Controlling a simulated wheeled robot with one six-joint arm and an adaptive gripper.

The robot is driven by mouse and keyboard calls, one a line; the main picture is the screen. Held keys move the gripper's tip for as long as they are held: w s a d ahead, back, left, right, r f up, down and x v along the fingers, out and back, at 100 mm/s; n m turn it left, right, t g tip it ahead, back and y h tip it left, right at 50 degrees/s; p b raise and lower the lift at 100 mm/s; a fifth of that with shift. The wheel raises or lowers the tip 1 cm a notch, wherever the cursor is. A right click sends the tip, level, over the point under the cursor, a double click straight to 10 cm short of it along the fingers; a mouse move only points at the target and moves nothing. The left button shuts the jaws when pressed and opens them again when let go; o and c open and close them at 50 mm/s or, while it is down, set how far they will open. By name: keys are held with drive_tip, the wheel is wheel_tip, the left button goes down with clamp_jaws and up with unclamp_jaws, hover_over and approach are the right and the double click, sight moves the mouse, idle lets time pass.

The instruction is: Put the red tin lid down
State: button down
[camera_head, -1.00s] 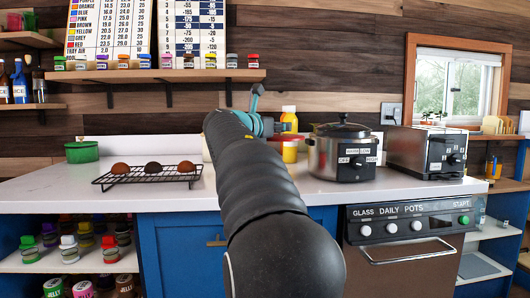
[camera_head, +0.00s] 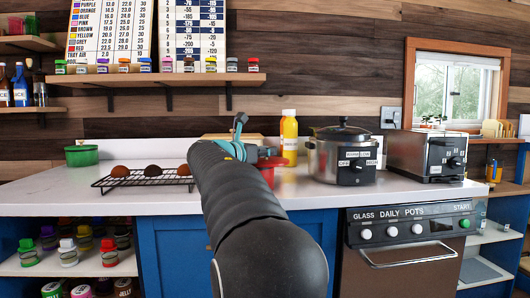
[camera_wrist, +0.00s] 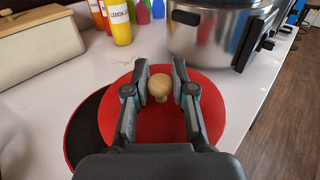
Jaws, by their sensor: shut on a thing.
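The red tin lid (camera_wrist: 160,126) is a flat red disc with a pale wooden knob (camera_wrist: 158,86). My gripper (camera_wrist: 162,72) is shut on the knob, one finger on each side. A round red-rimmed dark opening (camera_wrist: 88,122), which looks like a red tin, shows under the lid's left side in the wrist view. The lid sits off to the right and covers part of it. In the head view the lid (camera_head: 273,161) is just above a red body (camera_head: 268,178), mostly hidden behind my arm. I cannot tell whether lid and rim touch.
The white counter (camera_head: 310,190) holds a slow cooker (camera_head: 343,155) close to the lid's right, a yellow bottle (camera_head: 289,140) behind, and a toaster (camera_head: 427,154). A wire rack (camera_head: 145,179) with brown balls and a green pot (camera_head: 82,155) stand left. A cream box (camera_wrist: 50,52) is behind left.

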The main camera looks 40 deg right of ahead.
drive_tip(key=shift+f, duration=0.15)
drive_tip(key=c, duration=1)
unclamp_jaws()
drive_tip(key=shift+f+b, duration=0.15)
drive_tip(key=shift+b, duration=0.3)
drive_tip(key=v, duration=1.3)
drive_tip(key=shift+a+b, duration=0.3)
drive_tip(key=shift+a, duration=0.15)
drive_tip(key=shift+f, duration=0.1)
